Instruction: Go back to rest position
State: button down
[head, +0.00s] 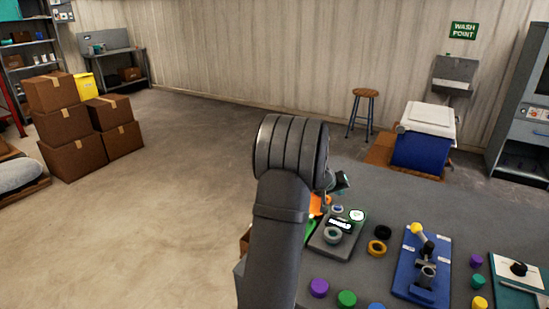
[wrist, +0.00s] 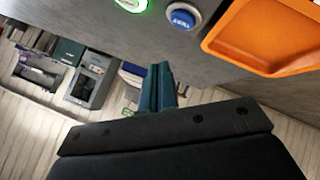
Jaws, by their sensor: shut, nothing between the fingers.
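My gripper (wrist: 161,88) is shut and empty in the wrist view, its two dark teal fingers pressed together. It points out over the grey table, with the back wall and cabinets beyond. In the head view my arm rises from the bottom middle and hides most of the wrist; only a small part of my gripper (head: 341,182) shows at its right side. The fingers touch nothing that I can see. The orange tray (wrist: 262,62) is at the upper right of the wrist view, beside a blue button (wrist: 182,19) and a green-lit round button (wrist: 131,4).
On the grey table (head: 385,205) are a scale (head: 325,242) with a grey ring, a blue fixture (head: 409,282), a teal-and-white board (head: 521,275) and several coloured caps. Boxes (head: 62,125), a stool (head: 364,93) and a blue bin (head: 420,152) stand on the floor. Air above the table's right is clear.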

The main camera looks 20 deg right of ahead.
jog(key=shift+f, duration=0.4)
notch_tip(320, 180, up, 6)
jog(key=shift+f, duration=0.1)
notch_tip(320, 180, down, 6)
jog(key=shift+f, duration=0.1)
notch_tip(320, 180, up, 6)
jog(key=r, duration=0.1)
jog(key=s+a+m+y, duration=0.1)
jog(key=s+a+m, duration=0.1)
jog(key=s, duration=0.2)
jog(key=s+a+f+m+g+y, duration=0.1)
jog(key=s+a+m+y, duration=0.1)
jog(key=s, duration=0.3)
jog(key=s+a+m+y, duration=0.1)
jog(key=s+a+m, duration=0.2)
jog(key=s+a, duration=0.1)
jog(key=shift+s+a+f+g, duration=0.25)
jog(key=shift+s+f+g, duration=0.05)
jog(key=shift+s+f, duration=0.1)
jog(key=shift+y, duration=0.3)
jog(key=shift+s+a+f, duration=0.1)
jog(key=shift+a+f, duration=0.05)
jog(key=shift+f, duration=1.3)
jog(key=shift+s+a+f, duration=0.1)
jog(key=shift+f, duration=1.35)
